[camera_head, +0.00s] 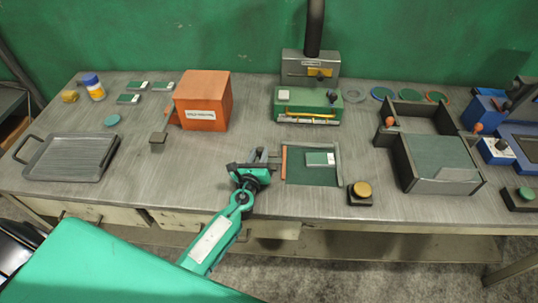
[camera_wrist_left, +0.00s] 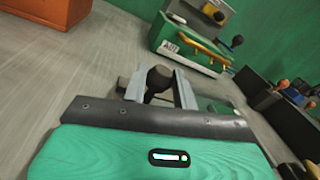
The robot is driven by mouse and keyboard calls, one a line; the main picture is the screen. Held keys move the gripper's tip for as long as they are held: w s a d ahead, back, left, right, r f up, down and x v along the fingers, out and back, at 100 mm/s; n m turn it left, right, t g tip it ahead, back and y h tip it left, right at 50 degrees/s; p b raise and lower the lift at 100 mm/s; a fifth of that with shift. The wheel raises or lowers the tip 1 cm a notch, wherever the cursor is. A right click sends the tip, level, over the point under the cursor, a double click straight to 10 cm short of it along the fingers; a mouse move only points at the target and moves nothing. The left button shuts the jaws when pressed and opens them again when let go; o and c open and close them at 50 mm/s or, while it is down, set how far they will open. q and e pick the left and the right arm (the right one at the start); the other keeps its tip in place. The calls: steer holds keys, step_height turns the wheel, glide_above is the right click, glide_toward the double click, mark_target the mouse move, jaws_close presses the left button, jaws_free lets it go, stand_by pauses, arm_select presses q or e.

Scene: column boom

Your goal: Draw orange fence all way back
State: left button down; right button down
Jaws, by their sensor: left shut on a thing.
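The orange fence (camera_head: 284,162) is a thin upright strip along the left edge of a dark green recessed bed (camera_head: 310,177) in the bench. A green and white card (camera_head: 320,159) lies in that bed, right of the fence. My left gripper (camera_head: 262,160) is low over the bench, just left of the fence. In the left wrist view its fingers (camera_wrist_left: 160,88) are closed around a dark rounded knob (camera_wrist_left: 158,78). Whether the knob is joined to the fence is hidden. The fence cannot be made out in the wrist view. My right gripper is not in view.
A black block with a yellow button (camera_head: 360,192) stands right of the bed. A green machine (camera_head: 307,104) stands behind it, an orange box (camera_head: 203,100) behind left. A dark open bin (camera_head: 425,140) is at right, a grey tray (camera_head: 72,157) at left. Bench between tray and gripper is mostly clear.

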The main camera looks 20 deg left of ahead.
arm_select(q)
steer(key=shift+a, duration=0.25)
steer(key=c, duration=1.1)
jaws_free()
steer(key=shift+s+a, duration=0.1)
steer(key=shift+a, duration=0.05)
steer(key=shift+s+d+f, duration=0.1)
steer(key=shift+s+d, duration=0.15)
steer(key=shift+s, duration=0.35)
steer(key=s+b, duration=0.1)
steer(key=s, duration=0.3)
steer(key=s+d+b, duration=0.1)
steer(key=s, duration=0.3)
steer(key=s+b, duration=0.1)
steer(key=s, duration=0.3)
steer(key=shift+s+d, duration=0.15)
steer(key=shift+s, duration=0.15)
